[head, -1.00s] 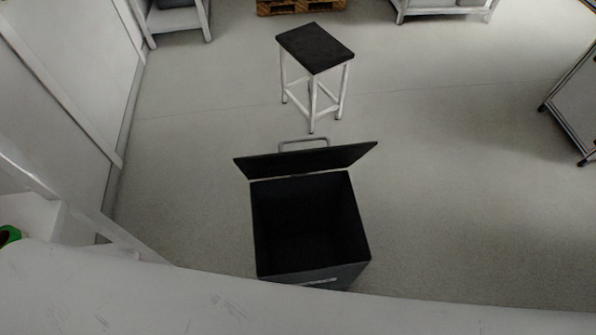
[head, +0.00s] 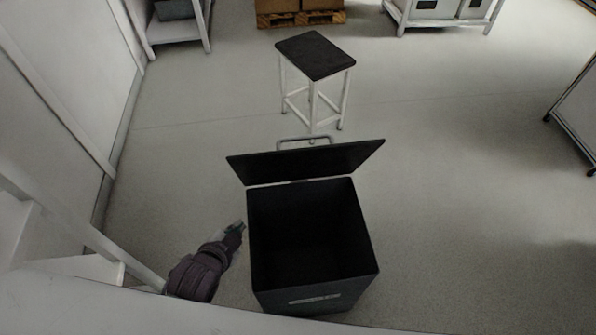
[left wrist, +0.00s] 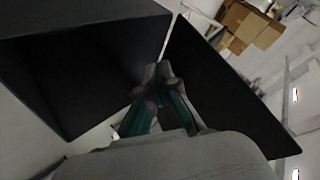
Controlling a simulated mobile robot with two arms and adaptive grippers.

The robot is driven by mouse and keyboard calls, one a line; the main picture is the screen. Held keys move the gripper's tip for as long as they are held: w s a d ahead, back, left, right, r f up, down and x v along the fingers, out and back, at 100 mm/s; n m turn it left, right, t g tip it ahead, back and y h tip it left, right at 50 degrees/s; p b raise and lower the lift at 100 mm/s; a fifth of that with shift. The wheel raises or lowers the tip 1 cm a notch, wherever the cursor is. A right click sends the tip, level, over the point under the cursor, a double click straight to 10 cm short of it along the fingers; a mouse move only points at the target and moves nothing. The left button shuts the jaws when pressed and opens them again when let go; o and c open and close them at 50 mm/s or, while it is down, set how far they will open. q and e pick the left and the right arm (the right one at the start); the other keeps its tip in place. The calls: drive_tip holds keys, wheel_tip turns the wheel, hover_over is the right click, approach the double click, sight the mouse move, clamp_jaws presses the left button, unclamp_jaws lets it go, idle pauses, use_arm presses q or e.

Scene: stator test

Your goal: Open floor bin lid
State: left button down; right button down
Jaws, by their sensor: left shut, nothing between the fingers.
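The black floor bin (head: 315,297) stands on the floor in the lower middle of the head view, its top open and its inside dark and seemingly empty. Its lid (head: 305,163) is raised and tilted back at the far rim, with a grey bar handle (head: 304,141) behind it. My left gripper (head: 240,226) is just left of the bin, shut and empty. In the left wrist view my left gripper (left wrist: 162,70) points toward the gap between the bin (left wrist: 85,75) and the raised lid (left wrist: 225,90). I cannot tell whether it touches either. My right gripper is not in view.
A stool (head: 315,55) with a dark seat and white legs stands behind the bin. A white bench frame (head: 60,235) is at the left, and a wheeled panel (head: 578,115) at the far right. The floor (head: 460,200) right of the bin is clear.

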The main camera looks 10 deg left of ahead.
use_arm(q)
drive_tip(key=w+d+r+m+t+h, duration=0.3)
drive_tip(key=d+r+m+t, duration=0.15)
drive_tip(key=m, duration=0.35)
drive_tip(key=m+t+h+p, duration=0.2)
drive_tip(key=m+t+h, duration=0.1)
drive_tip(key=m+h, duration=0.55)
approach(309, 156)
drive_tip(key=shift+m+y, duration=0.65)
drive_tip(key=shift+m, duration=0.1)
drive_tip(key=w+d, duration=0.1)
drive_tip(key=w+d+r, duration=0.2)
drive_tip(key=shift+w+d, duration=0.2)
drive_tip(key=shift+d, duration=0.2)
drive_tip(key=shift+w+a+r, duration=0.2)
drive_tip(key=shift+w, duration=0.4)
